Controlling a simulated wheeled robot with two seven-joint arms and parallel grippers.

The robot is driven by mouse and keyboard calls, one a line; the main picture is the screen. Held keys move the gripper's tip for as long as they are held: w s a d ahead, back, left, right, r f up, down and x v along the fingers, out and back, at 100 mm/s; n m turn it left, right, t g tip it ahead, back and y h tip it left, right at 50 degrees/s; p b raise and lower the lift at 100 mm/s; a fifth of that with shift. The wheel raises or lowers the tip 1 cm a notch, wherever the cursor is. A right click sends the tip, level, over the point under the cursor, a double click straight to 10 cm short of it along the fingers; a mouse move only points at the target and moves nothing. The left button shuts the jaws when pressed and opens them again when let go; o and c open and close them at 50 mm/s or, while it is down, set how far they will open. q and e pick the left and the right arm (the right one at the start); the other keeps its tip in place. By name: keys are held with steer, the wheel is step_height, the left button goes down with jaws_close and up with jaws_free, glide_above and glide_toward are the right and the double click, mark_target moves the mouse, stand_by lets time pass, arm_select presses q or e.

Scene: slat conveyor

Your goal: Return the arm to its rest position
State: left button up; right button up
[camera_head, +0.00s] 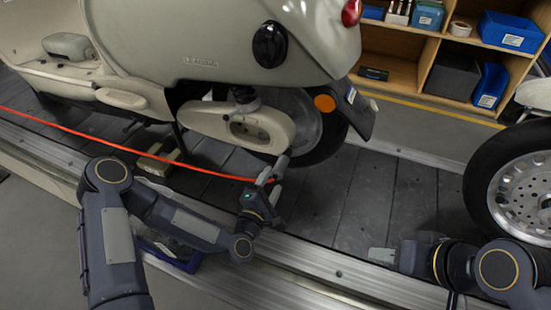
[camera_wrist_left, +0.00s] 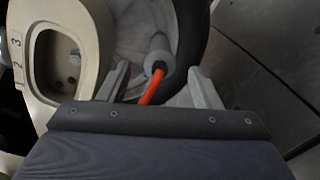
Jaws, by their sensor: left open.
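My left gripper (camera_head: 273,169) is at the scooter's rear wheel, below the cream swingarm cover. In the left wrist view its two fingers (camera_wrist_left: 160,92) are apart. A red-orange hose or cable (camera_head: 150,154) runs from the left edge to this gripper. In the left wrist view the red line (camera_wrist_left: 152,86) ends in a grey round fitting (camera_wrist_left: 158,60) at the wheel, between and beyond the fingers; I cannot tell whether a finger touches it. My right gripper (camera_head: 382,255) is low at the right, over the conveyor's metal edge; its opening is unclear.
The cream scooter (camera_head: 200,45) stands on the dark slat conveyor (camera_head: 345,200). A second vehicle's wheel (camera_head: 520,195) is at the right. A wooden shelf (camera_head: 415,50) with blue bins is behind. A blue tray (camera_head: 165,252) lies below my left forearm. The slats between the wheels are clear.

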arm_select(q)
steer(key=m, duration=0.1)
steer(key=r+m+g+h, duration=0.1)
steer(key=m, duration=0.1)
steer(key=shift+a+r, duration=0.2)
steer(key=shift+a, duration=0.1)
steer(key=s+a+r+m+g+y, duration=0.2)
steer(key=s+a+r+m+g, duration=0.15)
steer(key=a+m, duration=0.3)
steer(key=s+a+r+m+g+y, duration=0.25)
steer(key=s+a+r+m, duration=0.25)
steer(key=a, duration=0.3)
steer(key=s+a+r+m+g, duration=0.1)
steer(key=s+a+r+g, duration=0.1)
steer(key=s, duration=0.8)
steer(key=s+a+r+m+g, duration=0.1)
steer(key=s+a+r+g, duration=0.15)
steer(key=s, duration=0.65)
step_height(320, 180, up, 28)
steer(key=p, duration=2.7)
steer(key=shift+p, duration=0.4)
